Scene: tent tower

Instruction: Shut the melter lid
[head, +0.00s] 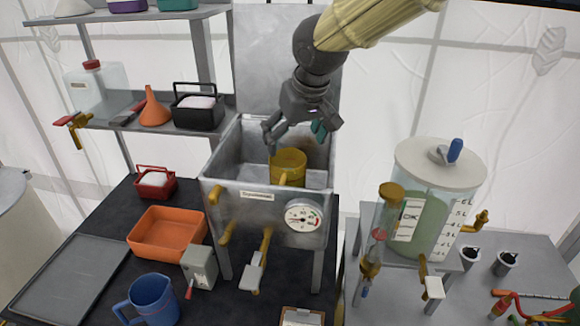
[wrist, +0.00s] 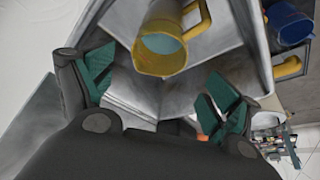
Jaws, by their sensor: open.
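The melter (head: 262,206) is a grey metal box on legs with a round gauge on its front. Its lid (head: 287,60) stands upright at the back, so the melter is open. A yellow mug (head: 288,165) is inside the melter, below my gripper. My gripper (head: 300,130) is open and empty over the melter's opening, in front of the raised lid. In the wrist view, the green-padded fingers (wrist: 155,95) are spread apart, and the yellow mug (wrist: 165,52) shows beyond them with pale blue inside it. Whether a finger touches the mug is unclear.
A blue mug (head: 153,300), an orange tray (head: 168,233) and a small grey box (head: 199,267) stand left of the melter. A lidded tank (head: 436,200) of green liquid stands to the right. Shelves (head: 150,118) with a funnel and baskets are at the back left.

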